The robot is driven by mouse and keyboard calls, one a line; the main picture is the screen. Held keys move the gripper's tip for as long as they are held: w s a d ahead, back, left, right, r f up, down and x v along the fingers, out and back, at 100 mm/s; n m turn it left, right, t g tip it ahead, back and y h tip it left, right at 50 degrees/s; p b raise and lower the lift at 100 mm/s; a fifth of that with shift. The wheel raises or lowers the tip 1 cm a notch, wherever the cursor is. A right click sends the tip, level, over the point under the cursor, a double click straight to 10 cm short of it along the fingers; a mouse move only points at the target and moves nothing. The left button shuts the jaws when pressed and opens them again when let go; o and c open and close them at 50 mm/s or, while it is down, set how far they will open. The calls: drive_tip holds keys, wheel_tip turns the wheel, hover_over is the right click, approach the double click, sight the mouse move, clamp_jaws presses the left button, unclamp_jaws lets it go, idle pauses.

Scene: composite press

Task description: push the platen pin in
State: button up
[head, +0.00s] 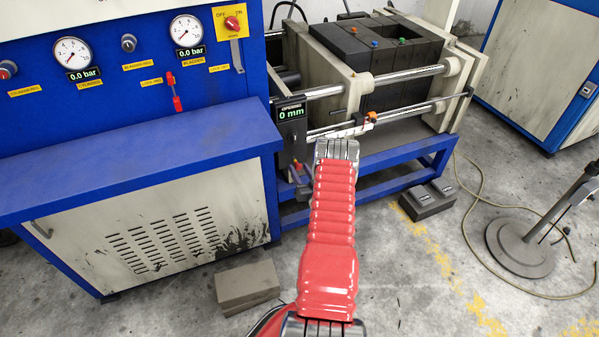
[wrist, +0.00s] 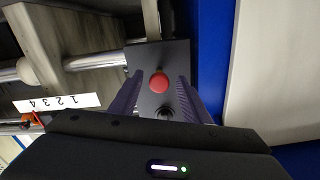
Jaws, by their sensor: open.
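A round red knob (wrist: 159,82) stands out from a dark plate (wrist: 150,57) in the wrist view. It looks like the platen pin, but no label on it is readable. My gripper (wrist: 160,77) is open, with one finger on each side of the knob in the picture. Gaps show between the knob and both fingers; I cannot tell the distance in depth. A dark knob with a shiny spot (wrist: 164,113) shows below the red one.
A white strip numbered 1 to 4 (wrist: 57,102) lies left of the plate, with an orange piece (head: 371,117) by it. Steel rods (head: 410,77) run along the press. The blue control cabinet (head: 130,160) stands left. A block (head: 247,286) lies on the floor.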

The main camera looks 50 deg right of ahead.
clamp_jaws()
idle(0.6)
